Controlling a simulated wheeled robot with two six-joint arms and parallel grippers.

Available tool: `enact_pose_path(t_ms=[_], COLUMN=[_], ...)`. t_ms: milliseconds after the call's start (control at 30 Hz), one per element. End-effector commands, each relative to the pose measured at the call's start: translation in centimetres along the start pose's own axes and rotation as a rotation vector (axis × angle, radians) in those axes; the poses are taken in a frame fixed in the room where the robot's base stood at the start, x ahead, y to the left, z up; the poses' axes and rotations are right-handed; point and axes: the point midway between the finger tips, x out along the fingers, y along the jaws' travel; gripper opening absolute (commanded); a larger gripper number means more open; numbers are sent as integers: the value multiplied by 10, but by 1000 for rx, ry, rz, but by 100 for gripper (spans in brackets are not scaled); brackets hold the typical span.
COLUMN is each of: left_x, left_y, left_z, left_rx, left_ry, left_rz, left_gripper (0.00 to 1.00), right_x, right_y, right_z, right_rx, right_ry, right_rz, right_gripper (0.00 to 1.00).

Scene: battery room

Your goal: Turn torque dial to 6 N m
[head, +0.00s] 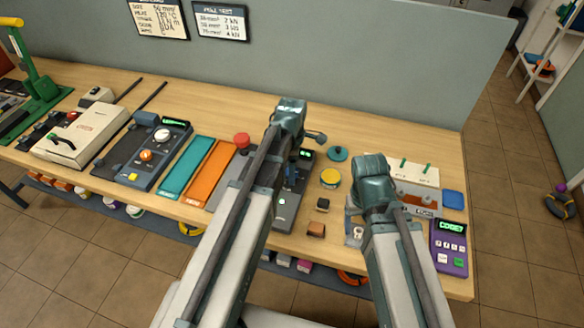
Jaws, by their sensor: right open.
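A dark blue-grey unit (153,152) lies on the bench at the left. It has a lit green display (174,122), a white round dial (162,134), an orange knob (146,155) and a yellow button. Which knob is the torque dial, and its reading, are too small to tell. A second grey device (288,200) with a small display is partly hidden behind my left arm. My right gripper (354,234) is low over the bench at the right, open, far from the blue-grey unit, and partly hidden by its own arm. My left gripper is hidden behind its arm.
Teal (186,168) and orange (210,173) trays lie right of the unit. A red button (241,140), a yellow tin (330,178), small blocks and a purple keypad (449,247) stand further right. A cream box (82,136) is at left. The bench's back strip is mostly clear.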

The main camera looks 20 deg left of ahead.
Motion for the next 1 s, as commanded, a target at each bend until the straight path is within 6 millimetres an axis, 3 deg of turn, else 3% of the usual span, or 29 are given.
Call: enact_pose_path(t_ms=[367,1000], left_x=[-24,-121], left_y=[0,0], left_z=[0,0], left_rx=[0,0], left_ry=[0,0], left_rz=[0,0], left_gripper=[81,81], right_x=[-24,-120], right_y=[2,12], right_z=[1,7], right_rx=[0,-3], right_ry=[0,0], right_rz=[0,0], right_gripper=[73,73])
